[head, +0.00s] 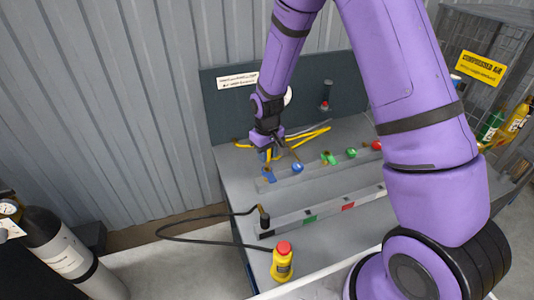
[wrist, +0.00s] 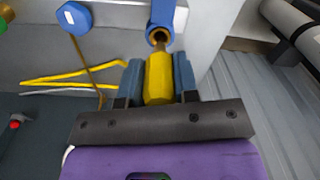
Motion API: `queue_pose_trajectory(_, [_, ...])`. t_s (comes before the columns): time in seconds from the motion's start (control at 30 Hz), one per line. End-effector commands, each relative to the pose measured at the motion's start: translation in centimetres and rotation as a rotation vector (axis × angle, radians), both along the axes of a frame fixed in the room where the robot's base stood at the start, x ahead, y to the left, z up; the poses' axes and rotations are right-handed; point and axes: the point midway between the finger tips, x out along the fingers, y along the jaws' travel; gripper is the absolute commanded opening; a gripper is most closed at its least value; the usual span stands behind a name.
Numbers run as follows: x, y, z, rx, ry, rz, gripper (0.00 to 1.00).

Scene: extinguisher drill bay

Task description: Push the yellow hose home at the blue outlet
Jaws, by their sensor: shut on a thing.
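My gripper (head: 266,156) is shut on the yellow hose's end fitting (wrist: 158,78), which sits between two blue-grey fingers in the wrist view. The blue outlet (wrist: 161,14) is straight ahead of the fitting. It also shows in the head view (head: 269,175), at the left end of a grey rail. The fitting's narrow brass tip meets the outlet's round mouth and looks roughly in line with it. I cannot tell how deep the tip is. In the head view my gripper partly hides the fitting. Yellow hose (head: 312,135) lies on the bench behind my gripper.
A blue hexagonal cap (wrist: 73,17) hangs beside the outlet. Green fittings (head: 329,158) and a red one (head: 376,145) stand farther right along the rail. A front rail (head: 325,211) carries a black hose fitting.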

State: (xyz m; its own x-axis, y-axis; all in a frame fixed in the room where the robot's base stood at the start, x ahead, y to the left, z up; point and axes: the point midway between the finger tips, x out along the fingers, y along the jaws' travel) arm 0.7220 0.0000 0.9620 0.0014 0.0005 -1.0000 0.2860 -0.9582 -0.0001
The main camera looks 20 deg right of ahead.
Motion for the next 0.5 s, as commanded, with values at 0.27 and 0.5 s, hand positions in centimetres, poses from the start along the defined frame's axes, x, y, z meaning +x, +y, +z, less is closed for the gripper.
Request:
queue_pose_trajectory(0.27, [0.01,0.0,-0.09,0.0,0.0,0.0,0.04])
queue_pose_trajectory(0.5, [0.01,0.0,-0.67,0.0,0.0,0.0,0.04])
